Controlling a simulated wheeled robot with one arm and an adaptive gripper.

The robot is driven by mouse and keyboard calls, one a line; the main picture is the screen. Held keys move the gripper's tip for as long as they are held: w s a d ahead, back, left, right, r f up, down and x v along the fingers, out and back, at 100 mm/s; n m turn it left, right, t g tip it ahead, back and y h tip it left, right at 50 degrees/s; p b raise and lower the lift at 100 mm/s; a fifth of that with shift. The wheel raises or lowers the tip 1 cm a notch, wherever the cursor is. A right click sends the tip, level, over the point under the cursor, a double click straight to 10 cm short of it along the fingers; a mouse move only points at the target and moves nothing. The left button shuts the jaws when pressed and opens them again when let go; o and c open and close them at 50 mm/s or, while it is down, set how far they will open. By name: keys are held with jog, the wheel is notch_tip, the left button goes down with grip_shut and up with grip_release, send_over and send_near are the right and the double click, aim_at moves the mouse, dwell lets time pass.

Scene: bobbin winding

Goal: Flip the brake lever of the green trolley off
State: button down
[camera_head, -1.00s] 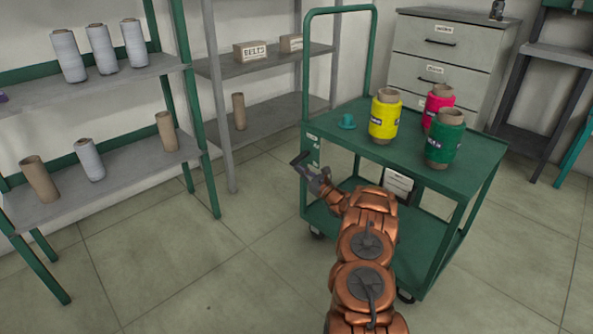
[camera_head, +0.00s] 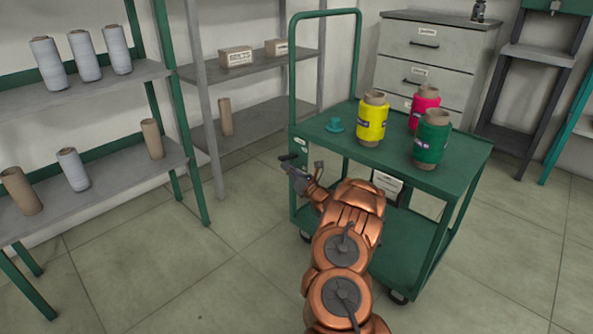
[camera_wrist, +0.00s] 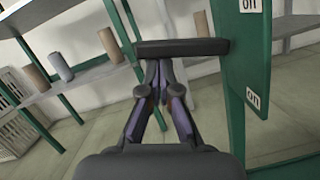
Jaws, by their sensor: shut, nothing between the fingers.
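The green trolley (camera_head: 455,165) stands right of centre in the head view, its side panel facing my arm. A dark bar, apparently the brake lever (camera_head: 288,157), sticks out beside this panel. In the wrist view the lever (camera_wrist: 190,47) lies crosswise just beyond the fingertips, its right end close to the green panel (camera_wrist: 246,65). My gripper (camera_head: 292,168) is shut and empty; its fingers show in the wrist view (camera_wrist: 158,75) just below the bar. Whether they touch it I cannot tell. Two small white labels (camera_wrist: 253,98) sit on the panel, one high and one lower.
Shelves with pale cones (camera_head: 85,57) stand at left. A drawer cabinet (camera_head: 430,62) is behind. Floor at left front is clear.

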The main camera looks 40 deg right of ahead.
jog(key=shift+a+r, duration=0.1)
jog(key=shift+r, duration=0.1)
dwell(0.4)
jog(key=s+f, duration=0.6)
jog(key=s, duration=0.3)
jog(key=shift+s+f+p, duration=0.2)
jog(key=shift+s+p, duration=0.2)
jog(key=shift+p, duration=0.05)
jog(key=shift+r, duration=0.1)
dwell(0.4)
